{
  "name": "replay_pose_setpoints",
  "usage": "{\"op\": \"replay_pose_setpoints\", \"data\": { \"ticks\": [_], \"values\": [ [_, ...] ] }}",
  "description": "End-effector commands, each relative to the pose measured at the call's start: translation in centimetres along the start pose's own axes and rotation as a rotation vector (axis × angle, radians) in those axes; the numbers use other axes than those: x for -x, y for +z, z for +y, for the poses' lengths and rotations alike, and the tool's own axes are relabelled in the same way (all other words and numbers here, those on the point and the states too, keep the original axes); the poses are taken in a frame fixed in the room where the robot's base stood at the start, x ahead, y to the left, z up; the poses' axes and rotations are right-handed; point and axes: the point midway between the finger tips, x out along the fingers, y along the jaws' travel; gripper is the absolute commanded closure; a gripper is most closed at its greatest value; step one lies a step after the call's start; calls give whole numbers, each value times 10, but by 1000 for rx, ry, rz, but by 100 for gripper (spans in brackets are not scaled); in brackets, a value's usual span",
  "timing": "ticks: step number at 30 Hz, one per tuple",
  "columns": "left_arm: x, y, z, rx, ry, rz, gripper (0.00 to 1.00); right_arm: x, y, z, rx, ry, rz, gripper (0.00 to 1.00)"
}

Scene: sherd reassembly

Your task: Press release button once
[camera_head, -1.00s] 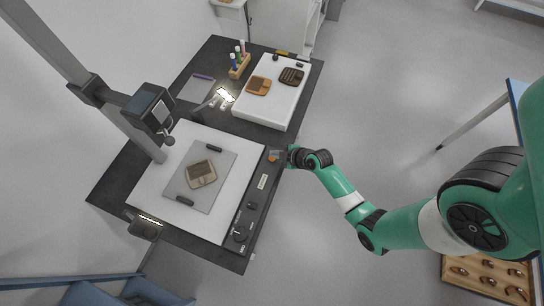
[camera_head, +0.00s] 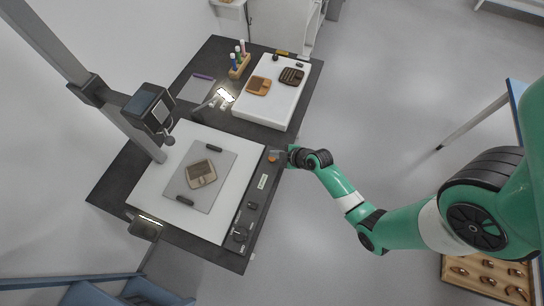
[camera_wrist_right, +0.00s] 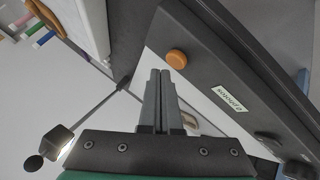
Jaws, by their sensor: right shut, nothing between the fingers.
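The round orange button (camera_head: 272,158) sits on the dark control strip along the right edge of the copy stand. It shows large in the right wrist view (camera_wrist_right: 176,56), clear of the fingers except near its lower edge. My right gripper (camera_head: 283,156) is beside the button, coming in from the right. In the right wrist view its two fingers (camera_wrist_right: 166,78) are closed together and empty, with the tips just below the button in the picture. I cannot tell whether they touch it. My left gripper is not in view.
A patterned sherd (camera_head: 201,173) lies on the grey board (camera_head: 222,160) of the stand. A white tray (camera_head: 268,112) holds two more sherds. A lamp (camera_head: 225,95) stands near the tray.

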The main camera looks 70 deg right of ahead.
Motion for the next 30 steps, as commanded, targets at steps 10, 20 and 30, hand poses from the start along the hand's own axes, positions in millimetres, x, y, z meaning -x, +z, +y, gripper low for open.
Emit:
{"op": "replay_pose_setpoints", "data": {
  "ticks": [10,20,30],
  "values": [
    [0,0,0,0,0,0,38,0,0,0,0,0,0,100],
    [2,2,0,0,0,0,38,-2,2,-2,0,0,0,100],
    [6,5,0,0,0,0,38,-6,4,-4,0,0,0,100]
  ]
}}
